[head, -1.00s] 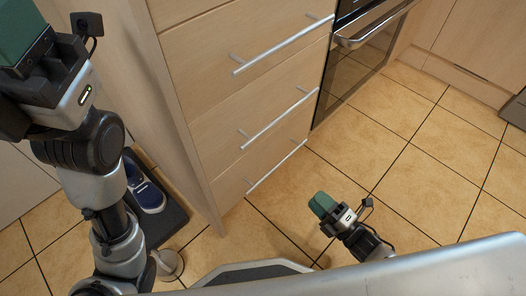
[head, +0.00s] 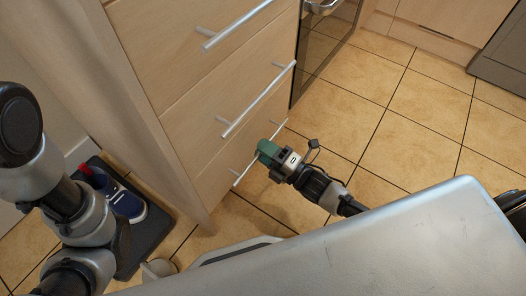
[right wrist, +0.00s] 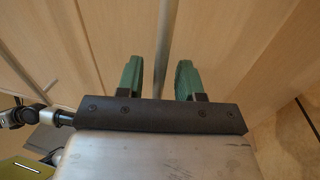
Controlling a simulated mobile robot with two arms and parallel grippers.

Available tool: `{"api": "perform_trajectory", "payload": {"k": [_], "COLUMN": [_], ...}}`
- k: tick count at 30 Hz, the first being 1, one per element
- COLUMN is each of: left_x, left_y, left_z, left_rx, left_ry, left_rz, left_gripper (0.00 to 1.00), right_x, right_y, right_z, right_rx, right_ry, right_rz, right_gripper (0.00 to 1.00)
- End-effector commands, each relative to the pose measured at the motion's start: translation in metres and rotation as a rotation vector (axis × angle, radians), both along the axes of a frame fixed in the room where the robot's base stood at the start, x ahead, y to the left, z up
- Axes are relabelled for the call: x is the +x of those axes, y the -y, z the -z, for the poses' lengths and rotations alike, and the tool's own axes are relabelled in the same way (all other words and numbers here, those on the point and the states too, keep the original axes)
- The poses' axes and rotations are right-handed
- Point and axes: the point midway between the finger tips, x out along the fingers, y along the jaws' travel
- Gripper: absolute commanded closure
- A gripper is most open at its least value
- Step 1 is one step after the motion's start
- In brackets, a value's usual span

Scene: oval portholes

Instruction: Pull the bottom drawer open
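The bottom drawer (head: 212,180) is the lowest wooden front of the cabinet and looks closed. Its slim metal bar handle (head: 241,178) is partly hidden behind my right gripper (head: 263,150). In the right wrist view, the two green fingers of the right gripper (right wrist: 159,79) stand apart. My left gripper is out of view; only links of the left arm show.
Two more drawers with bar handles (head: 257,100) sit above, beside an oven (head: 322,50). The tiled floor (head: 410,120) to the right is clear. Blue shoes (head: 126,204) lie on a dark tray (head: 150,245) at left.

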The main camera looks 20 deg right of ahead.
Motion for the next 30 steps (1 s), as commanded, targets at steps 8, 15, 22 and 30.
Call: {"api": "perform_trajectory", "payload": {"k": [8,15,22,30], "left_x": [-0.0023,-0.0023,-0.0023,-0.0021], "left_y": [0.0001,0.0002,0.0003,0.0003], "left_z": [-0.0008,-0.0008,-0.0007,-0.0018], "left_rx": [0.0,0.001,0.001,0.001], "left_ry": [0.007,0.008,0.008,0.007], "left_rz": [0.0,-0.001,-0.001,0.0], "left_gripper": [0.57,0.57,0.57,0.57], "right_x": [0.0035,0.0033,0.0033,0.0043], "right_y": [-0.0029,-0.0026,-0.0024,0.0008], "right_z": [-0.0014,-0.0013,-0.001,-0.001], "right_rx": [0.0,-0.001,-0.001,-0.001], "right_ry": [-0.001,-0.001,-0.001,-0.002], "right_rz": [0.0,0.0,0.0,0.0], "right_gripper": [0.64,0.9,1.0,1.0]}}
